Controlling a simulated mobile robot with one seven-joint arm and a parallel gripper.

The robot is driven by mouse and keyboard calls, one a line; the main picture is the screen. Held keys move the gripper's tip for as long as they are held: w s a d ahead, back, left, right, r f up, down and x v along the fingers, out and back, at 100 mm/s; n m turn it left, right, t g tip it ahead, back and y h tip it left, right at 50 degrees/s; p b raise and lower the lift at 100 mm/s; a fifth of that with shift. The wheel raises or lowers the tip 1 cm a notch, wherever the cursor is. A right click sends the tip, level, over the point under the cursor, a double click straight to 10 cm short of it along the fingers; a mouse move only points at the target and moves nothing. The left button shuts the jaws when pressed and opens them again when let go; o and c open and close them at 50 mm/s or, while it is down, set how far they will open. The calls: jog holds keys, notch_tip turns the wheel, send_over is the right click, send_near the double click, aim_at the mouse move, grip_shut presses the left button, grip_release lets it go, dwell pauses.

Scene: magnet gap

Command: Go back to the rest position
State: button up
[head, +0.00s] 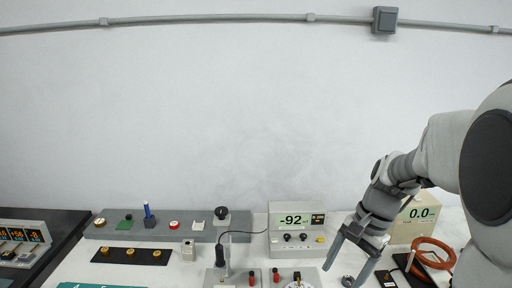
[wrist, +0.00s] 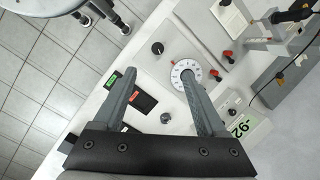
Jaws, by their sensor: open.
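My gripper (head: 350,262) is open and empty at the lower right of the head view, pointing down above the bench. In the wrist view its two fingers (wrist: 160,95) are spread wide. Between and beyond them lie a dark knob (wrist: 158,48) and a white dial (wrist: 184,72) with a scale. A small dark round knob (wrist: 166,118) shows between the fingers near the gripper body. Nothing is held between the fingers.
A meter reading -92 (head: 297,222) stands left of my gripper. A grey panel (head: 160,232) with several small parts lies further left.

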jog(key=s+a+r+n+t+h, duration=0.1)
jog(key=s+a+r+n+t, duration=0.1)
jog(key=s+r+n+t, duration=0.1)
jog(key=s+a+r+n+t+h, duration=0.2)
jog(key=s+r+n, duration=0.3)
jog(key=s, duration=0.5)
jog(key=shift+s+a+n+t, duration=0.25)
jog(key=shift+n+t, duration=0.25)
jog(key=shift+n, duration=0.8)
jog(key=shift+w+r, duration=0.1)
jog(key=w+f+n+g, duration=0.4)
jog(key=w+f+g, duration=0.2)
jog(key=w+f, duration=0.7)
jog(key=f, duration=0.5)
jog(key=f+b, duration=0.1)
jog(key=f, duration=1.1)
jog(key=shift+w+b, duration=0.35)
jog(key=shift+c, duration=0.2)
